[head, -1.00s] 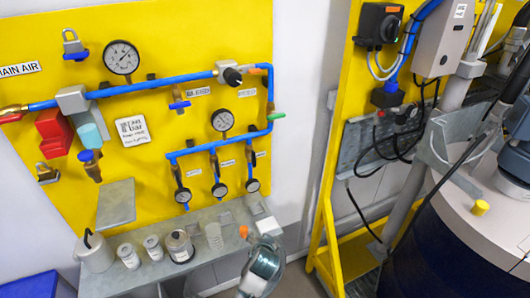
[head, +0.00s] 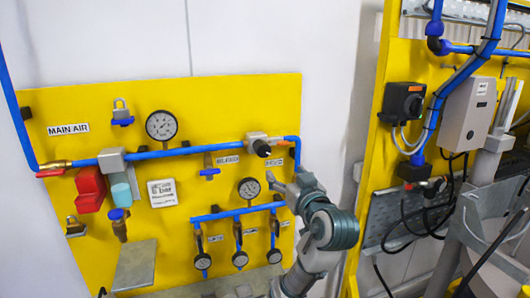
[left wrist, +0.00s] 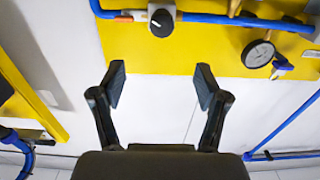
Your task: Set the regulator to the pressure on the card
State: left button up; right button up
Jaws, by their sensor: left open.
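The regulator, a grey body with a black knob (head: 262,148), sits on the blue pipe at the upper right of the yellow board. Its knob also shows in the left wrist view (left wrist: 162,23), beyond the fingertips. The white card (head: 162,193) hangs left of centre; its writing is too small to read. A round gauge (head: 249,188) sits below the regulator, and another gauge (head: 161,125) is at the upper left; their readings are unclear. My left gripper (head: 283,180) is below and right of the knob, apart from it. In the left wrist view the gripper (left wrist: 160,82) is open and empty.
Blue pipes cross the board (head: 55,102). Several small gauges (head: 240,259) hang on the lower branch. Red blocks (head: 90,189) and a sloping grey plate (head: 136,266) are at left. A yellow frame (head: 374,150) with a grey box (head: 467,115) stands at right.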

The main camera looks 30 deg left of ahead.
pick_arm(q)
jog(key=p, duration=0.1)
send_near(264, 153)
jog(key=x, duration=0.2)
jog(key=p+x, duration=0.2)
jog(key=x, duration=0.6)
jog(key=shift+w+a, duration=0.1)
jog(key=shift+w, duration=0.05)
jog(key=shift+x, duration=0.75)
pick_arm(e)
jog(key=shift+s+d+r, duration=0.25)
jog(key=shift+s+r, duration=0.15)
jog(key=shift+r, duration=0.25)
jog(key=shift+s+d+r, duration=0.2)
jog(key=shift+s+r, duration=0.15)
jog(key=shift+r, duration=0.25)
pick_arm(q)
jog(key=shift+c, duration=0.2)
jog(key=c, duration=1.1)
pick_arm(e)
jog(key=shift+a, duration=0.1)
